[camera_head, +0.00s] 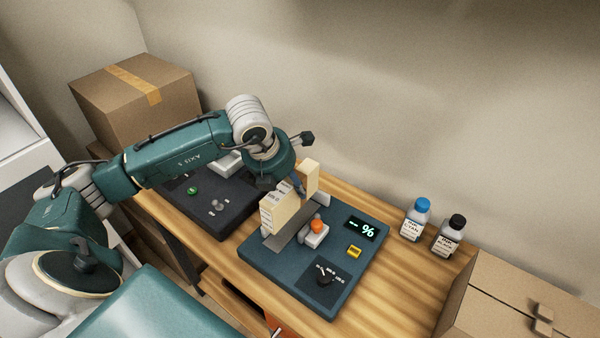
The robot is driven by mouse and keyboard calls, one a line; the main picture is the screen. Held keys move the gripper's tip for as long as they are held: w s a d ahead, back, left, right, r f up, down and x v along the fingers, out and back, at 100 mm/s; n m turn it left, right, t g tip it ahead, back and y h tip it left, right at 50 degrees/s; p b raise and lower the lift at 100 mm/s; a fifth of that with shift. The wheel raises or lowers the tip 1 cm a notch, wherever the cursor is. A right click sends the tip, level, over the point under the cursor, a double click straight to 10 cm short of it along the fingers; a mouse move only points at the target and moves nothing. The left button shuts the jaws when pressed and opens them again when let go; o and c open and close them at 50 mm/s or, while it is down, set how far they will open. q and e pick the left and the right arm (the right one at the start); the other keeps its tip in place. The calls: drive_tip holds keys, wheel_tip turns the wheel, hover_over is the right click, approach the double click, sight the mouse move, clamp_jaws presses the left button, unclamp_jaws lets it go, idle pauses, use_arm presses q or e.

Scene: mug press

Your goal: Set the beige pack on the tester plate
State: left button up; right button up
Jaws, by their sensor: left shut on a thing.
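The beige pack (280,211) is a pale upright box with dark print on its side. It is in the middle of the head view, at the left part of the blue tester (267,262). My left gripper (289,187) comes down from above and is shut on the pack; the fingers are partly hidden. The grey metal tester plate (283,243) shows beside and below the pack. I cannot tell whether the pack's underside touches it. My right gripper is not in view.
The tester carries an orange button (317,226), a yellow button (354,251), a percent display (362,229) and a black knob (324,277). A dark device (230,218) stands to the left. Blue-capped (416,220) and black-capped (450,237) bottles and a carton (500,295) stand right.

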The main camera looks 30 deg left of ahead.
use_arm(q)
drive_tip(key=shift+w+f, duration=0.25)
drive_tip(key=shift+w, duration=0.1)
drive_tip(key=shift+s+f+b, duration=0.1)
drive_tip(key=shift+s+b, duration=0.2)
drive_tip(key=shift+s, duration=0.05)
drive_tip(key=shift+s+f+b, duration=0.15)
drive_tip(key=shift+f+b, duration=0.2)
drive_tip(key=shift+f, duration=0.2)
drive_tip(key=shift+s+f+b, duration=0.15)
drive_tip(key=shift+f+b, duration=0.2)
drive_tip(key=shift+f, duration=0.2)
drive_tip(key=shift+b+x, duration=0.45)
drive_tip(key=shift+x, duration=0.5)
drive_tip(key=shift+s+f, duration=0.2)
drive_tip(key=shift+f, duration=0.15)
drive_tip(key=shift+b, duration=0.3)
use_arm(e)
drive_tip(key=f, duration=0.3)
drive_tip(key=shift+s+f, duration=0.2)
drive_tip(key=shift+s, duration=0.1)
use_arm(q)
drive_tip(key=shift+w, duration=0.1)
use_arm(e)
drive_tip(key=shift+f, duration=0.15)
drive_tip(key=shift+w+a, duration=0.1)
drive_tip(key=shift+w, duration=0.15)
